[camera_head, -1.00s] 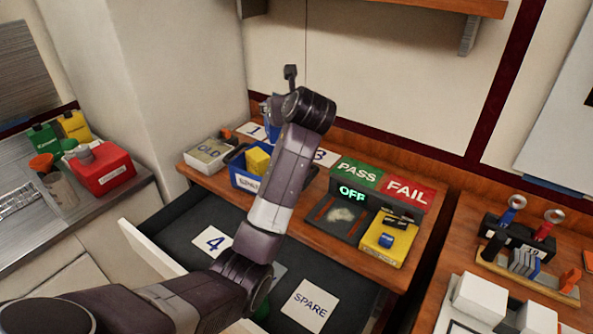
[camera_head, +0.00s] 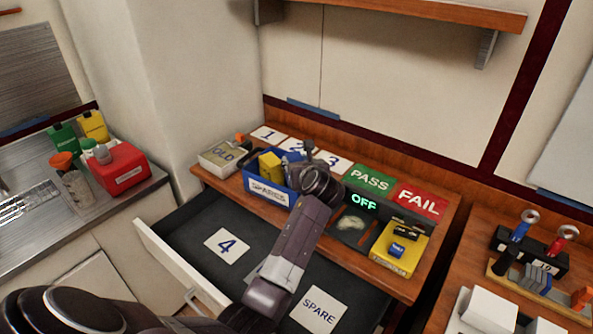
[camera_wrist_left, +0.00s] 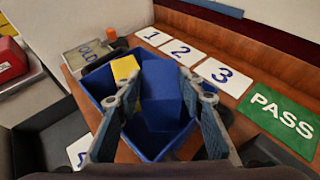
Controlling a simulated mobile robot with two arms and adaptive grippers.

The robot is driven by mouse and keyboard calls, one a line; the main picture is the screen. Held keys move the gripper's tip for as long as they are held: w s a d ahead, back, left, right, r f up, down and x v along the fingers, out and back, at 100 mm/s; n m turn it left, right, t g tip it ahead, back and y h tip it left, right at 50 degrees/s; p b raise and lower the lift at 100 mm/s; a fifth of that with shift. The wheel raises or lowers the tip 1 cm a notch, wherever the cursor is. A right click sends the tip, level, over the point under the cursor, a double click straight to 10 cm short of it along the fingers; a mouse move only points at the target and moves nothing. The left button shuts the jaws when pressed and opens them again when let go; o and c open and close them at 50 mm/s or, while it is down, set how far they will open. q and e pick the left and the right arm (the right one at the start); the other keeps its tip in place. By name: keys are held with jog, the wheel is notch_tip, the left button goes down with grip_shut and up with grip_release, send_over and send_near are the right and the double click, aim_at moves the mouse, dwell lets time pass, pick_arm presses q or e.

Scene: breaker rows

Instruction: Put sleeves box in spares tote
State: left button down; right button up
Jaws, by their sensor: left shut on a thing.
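The spares tote (camera_head: 267,191) is a blue open bin with a white label, standing at the left of the wooden bench top. It also shows in the wrist view (camera_wrist_left: 91,84). A yellow box (camera_head: 270,166) stands inside it at the left. My left gripper (camera_head: 296,163) is low over the tote's right part. In the wrist view its fingers (camera_wrist_left: 161,88) are shut on a plain blue box (camera_wrist_left: 162,104), which I take as the sleeves box. The box is upright within the tote's outline, beside the yellow box. Whether it touches the tote floor is hidden.
Cards 1, 2 and 3 (camera_head: 333,162) lie behind the tote. An OLD tray (camera_head: 222,160) is at its left. The PASS/FAIL tester (camera_head: 372,179) and a yellow tray (camera_head: 398,250) are to the right. An open drawer (camera_head: 190,238) juts out in front.

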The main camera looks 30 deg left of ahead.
pick_arm(q)
jog(key=shift+f, duration=1.65)
jog(key=c, duration=1.3)
grip_release()
jog(key=shift+f, duration=0.2)
jog(key=shift+r, duration=0.1)
jog(key=shift+s+d+r, duration=0.1)
jog(key=shift+d, duration=0.05)
jog(key=v, duration=1.1)
jog(key=shift+s+d+r+b, duration=0.2)
jog(key=shift+s+b, duration=0.05)
jog(key=shift+b, duration=0.1)
